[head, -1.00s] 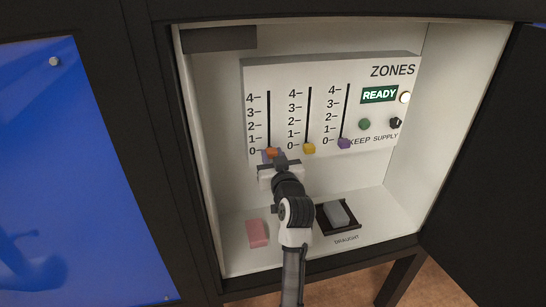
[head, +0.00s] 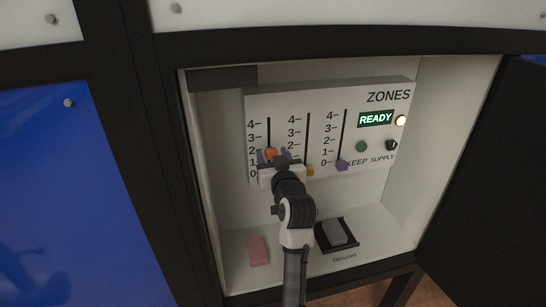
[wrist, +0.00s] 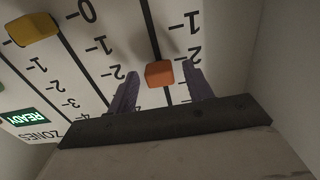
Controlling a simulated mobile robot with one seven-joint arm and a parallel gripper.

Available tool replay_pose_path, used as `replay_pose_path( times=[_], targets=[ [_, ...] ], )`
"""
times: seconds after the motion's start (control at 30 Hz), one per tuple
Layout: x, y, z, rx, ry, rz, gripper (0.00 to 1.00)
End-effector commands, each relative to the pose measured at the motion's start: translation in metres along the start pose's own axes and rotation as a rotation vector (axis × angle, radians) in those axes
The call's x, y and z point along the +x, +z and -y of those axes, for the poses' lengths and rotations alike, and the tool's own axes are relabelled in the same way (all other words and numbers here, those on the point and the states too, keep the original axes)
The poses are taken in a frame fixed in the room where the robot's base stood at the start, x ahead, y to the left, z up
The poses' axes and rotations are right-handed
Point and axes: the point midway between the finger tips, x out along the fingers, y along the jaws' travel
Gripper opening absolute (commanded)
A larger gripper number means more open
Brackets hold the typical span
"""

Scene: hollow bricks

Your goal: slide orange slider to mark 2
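The orange slider (head: 271,153) is on the leftmost slot of the white ZONES panel (head: 352,100), at about the height of mark 2. In the wrist view the panel is upside down, and the orange slider (wrist: 159,73) sits beside the 2 tick; its exact alignment is hard to tell. My gripper (head: 273,157) is at this slider. Its two purple fingers (wrist: 162,87) stand on either side of the knob, with a visible gap on both sides. The gripper hides the slot's lower part in the head view.
The yellow slider (head: 309,171) and purple slider (head: 342,165) are at the bottom of their slots. The READY sign (head: 376,119) is lit. Cabinet walls enclose both sides.

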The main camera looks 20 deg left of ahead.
Motion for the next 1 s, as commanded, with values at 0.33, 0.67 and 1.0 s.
replay_pose_path(
  times=[0.33, 0.67, 1.0],
  targets=[
    [-0.012, 0.002, -0.001, 0.000, 0.001, 0.000, 0.51],
    [-0.083, 0.004, -0.001, -0.001, 0.002, -0.001, 0.51],
    [-0.134, 0.001, 0.000, 0.000, 0.001, -0.001, 0.51]
  ],
)
